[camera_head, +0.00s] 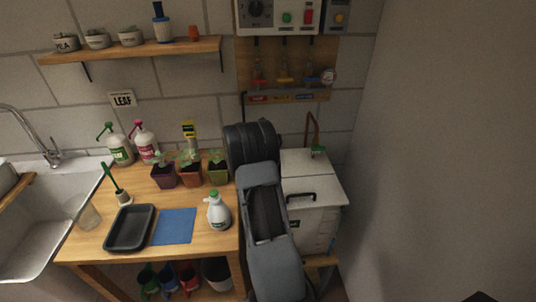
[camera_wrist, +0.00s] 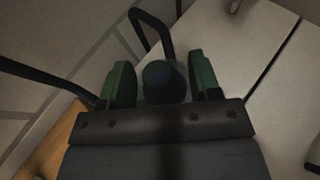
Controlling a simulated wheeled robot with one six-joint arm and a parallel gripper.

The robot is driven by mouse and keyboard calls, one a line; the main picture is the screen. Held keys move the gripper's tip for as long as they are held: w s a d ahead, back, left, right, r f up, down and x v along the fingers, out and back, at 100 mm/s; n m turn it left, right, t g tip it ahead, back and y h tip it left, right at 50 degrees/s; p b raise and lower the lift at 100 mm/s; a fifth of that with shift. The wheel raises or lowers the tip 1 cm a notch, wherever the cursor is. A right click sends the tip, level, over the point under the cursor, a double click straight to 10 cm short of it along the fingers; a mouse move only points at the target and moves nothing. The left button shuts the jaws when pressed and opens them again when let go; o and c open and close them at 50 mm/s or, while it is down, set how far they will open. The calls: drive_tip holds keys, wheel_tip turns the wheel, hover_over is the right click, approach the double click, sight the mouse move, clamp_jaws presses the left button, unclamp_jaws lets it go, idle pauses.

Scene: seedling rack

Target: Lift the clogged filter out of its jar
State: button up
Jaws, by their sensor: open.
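The piece sits between the fingers, with a small gap on the left; on the right I cannot tell whether the finger touches. The lower part is hidden by my gripper's body. In the head view my arm hides the gripper, and I cannot make out the filter and jar there.
A white lidded tank (camera_head: 315,185) stands right of the wooden bench (camera_head: 100,238). A bent dark pipe (camera_wrist: 152,28) rises close beyond the fingers. Potted seedlings (camera_head: 191,172), a spray bottle (camera_head: 218,212), a blue mat (camera_head: 174,226) and a black tray (camera_head: 129,229) occupy the bench.

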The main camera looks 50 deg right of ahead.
drive_tip(key=shift+s+d, duration=0.1)
drive_tip(key=shift+c, duration=0.9)
clamp_jaws()
